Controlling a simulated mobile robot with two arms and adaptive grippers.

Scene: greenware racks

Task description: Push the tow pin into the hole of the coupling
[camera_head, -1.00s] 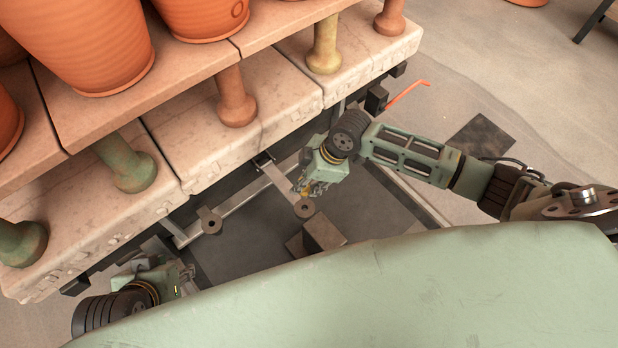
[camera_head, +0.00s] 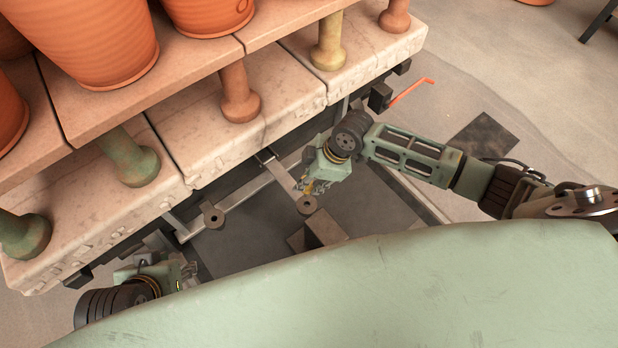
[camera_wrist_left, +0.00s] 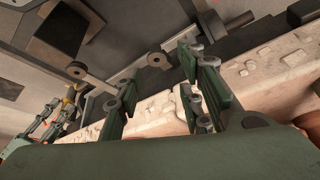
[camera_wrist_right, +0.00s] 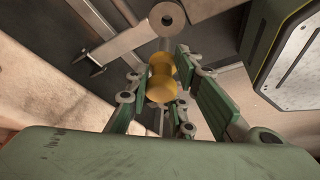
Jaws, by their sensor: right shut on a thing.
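The tow pin (camera_wrist_right: 160,88) has a yellow grip and is held between the fingers of my right gripper (camera_wrist_right: 160,98), which is shut on it. The coupling (camera_wrist_right: 167,18) is a grey bar ending in a round eye with a hole. In the head view the coupling eye (camera_head: 307,204) lies just below the right fingertips (camera_head: 308,188). The pin's grip is apart from the eye in the right wrist view; I cannot tell whether its tip touches. My left gripper (camera_wrist_left: 160,85) is open and empty; in the head view it is low at the left beside the rack.
A second bar with a round eye (camera_head: 213,217) lies left of the coupling. Rack slabs (camera_head: 285,112) carrying pots (camera_head: 85,40) overhang behind. A brown block (camera_head: 322,230) stands in front. An orange-red handle (camera_head: 410,88) sticks out at the right. Open floor (camera_head: 540,120) lies right.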

